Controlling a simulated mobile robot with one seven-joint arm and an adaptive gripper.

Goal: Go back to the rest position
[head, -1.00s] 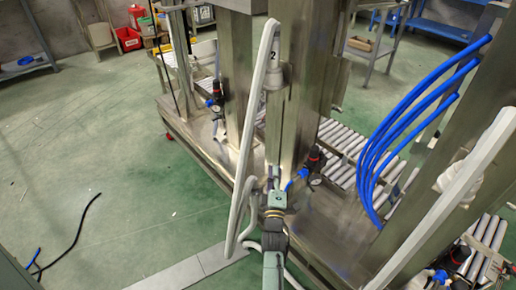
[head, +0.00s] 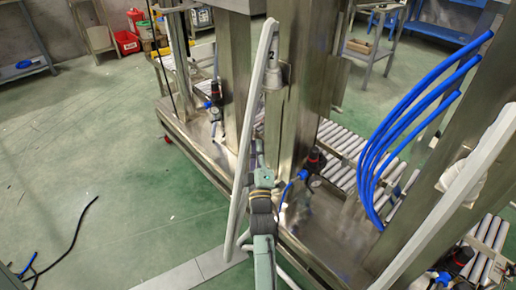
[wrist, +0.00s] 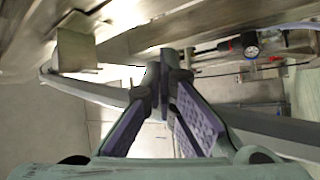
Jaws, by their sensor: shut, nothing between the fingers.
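My gripper (head: 257,152) shows in the head view in front of the steel column, at the end of my green and black arm. In the wrist view, my gripper's (wrist: 164,78) purple-padded fingers converge and are shut with nothing between them. A long pale lance (head: 243,150), marked 2 near its top, hangs just left of my gripper and slants down to the floor side. A second pale lance (head: 450,200) slants across the right of the head view. Pale tubes pass on both sides of the fingers in the wrist view; whether they touch is unclear.
Steel columns (head: 296,90) stand close around my arm, with a roller conveyor (head: 345,150) behind. Blue hoses (head: 385,140) arch at right. A pressure gauge with a red-topped valve shows in the wrist view (wrist: 250,50). Green floor (head: 110,170) at left is mostly clear, except a black cable (head: 75,240).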

